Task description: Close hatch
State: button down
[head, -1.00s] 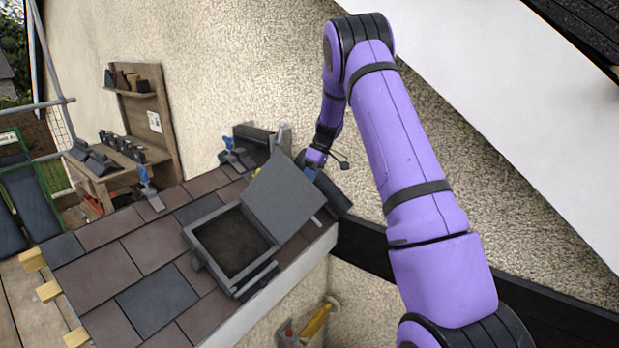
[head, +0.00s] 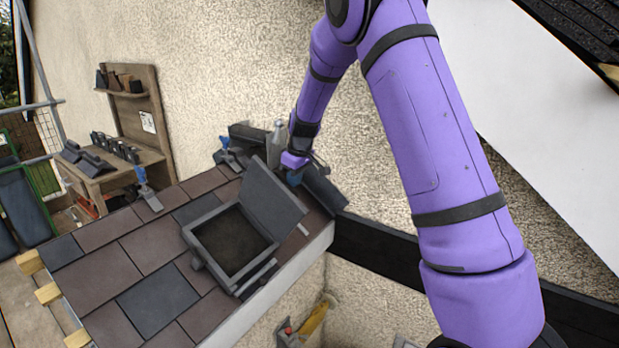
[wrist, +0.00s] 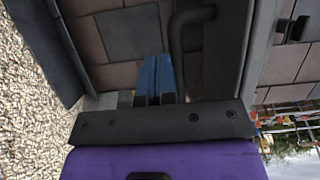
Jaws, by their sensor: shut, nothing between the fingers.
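The roof hatch has a grey frame (head: 202,262) around a dark opening, set in the tiled roof. Its grey lid (head: 272,200) stands raised, tilted up on the side of the frame towards the wall. My gripper (head: 293,178) is behind the lid, on the wall side, and the lid partly hides it in the head view. In the wrist view the blue fingers (wrist: 154,78) are together and empty, with roof tiles beyond. A dark curved handle (wrist: 181,35) and a dark panel (wrist: 225,50), apparently the lid, show just right of the fingers. Whether they touch is unclear.
Dark ridge pieces (head: 324,187) lie along the wall beside my gripper. A grey bottle-like object (head: 278,137) stands close by. The lower tiles (head: 157,298) are clear. A wooden workbench (head: 112,172) stands at the left.

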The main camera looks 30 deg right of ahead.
aim_at(282, 186)
jog(key=s+a+h, duration=0.1)
jog(key=a, duration=0.1)
jog(key=s+a+m+t+h, duration=0.1)
jog(key=a, duration=0.1)
jog(key=shift+s+r, duration=0.1)
jog(key=shift+s, duration=0.05)
jog(key=shift+s+a, duration=0.3)
jog(key=shift+a, duration=0.2)
jog(key=s+a+f, duration=0.1)
jog(key=a+f, duration=0.5)
jog(key=a, duration=0.3)
jog(key=a+f+m+h, duration=0.1)
jog(key=a+f, duration=0.5)
jog(key=a, duration=0.4)
jog(key=shift+s+a+t, duration=0.25)
jog(key=shift+s+t, duration=0.05)
jog(key=shift+s, duration=0.05)
